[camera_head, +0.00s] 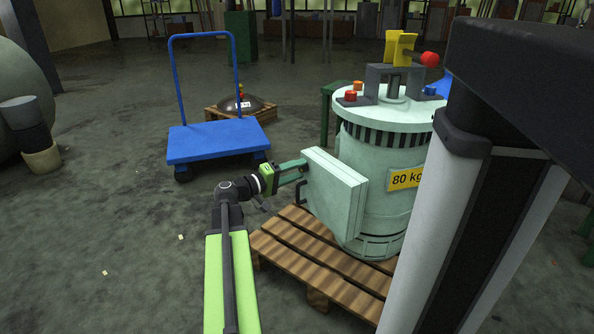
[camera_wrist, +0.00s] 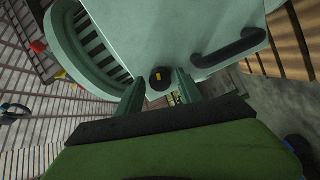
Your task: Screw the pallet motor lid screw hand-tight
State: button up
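The pallet motor (camera_head: 385,170) is a pale green upright cylinder with an "80 kg" label, standing on a wooden pallet (camera_head: 325,262). Its lid (camera_head: 335,195) is a pale green square plate on a box at the motor's left side; it also fills the upper middle of the wrist view (camera_wrist: 175,28). The lid screw (camera_wrist: 160,79) is a dark round head with a small yellow mark, near the lid's edge. My gripper (camera_head: 303,170) reaches the lid from the left. In the wrist view its fingers (camera_wrist: 160,87) are apart, one either side of the screw, with gaps visible.
A dark handle (camera_wrist: 230,48) sticks out from the lid, right of my gripper in the wrist view. A blue trolley (camera_head: 213,141) stands behind my arm, with a dark domed part (camera_head: 241,104) on a small pallet beyond it. The floor at left is mostly clear.

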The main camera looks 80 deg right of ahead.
jog(key=shift+o, duration=0.3)
jog(key=shift+w, duration=0.1)
jog(key=shift+w+a, duration=0.25)
jog(key=v, duration=1.6)
jog(key=shift+w+a, duration=0.2)
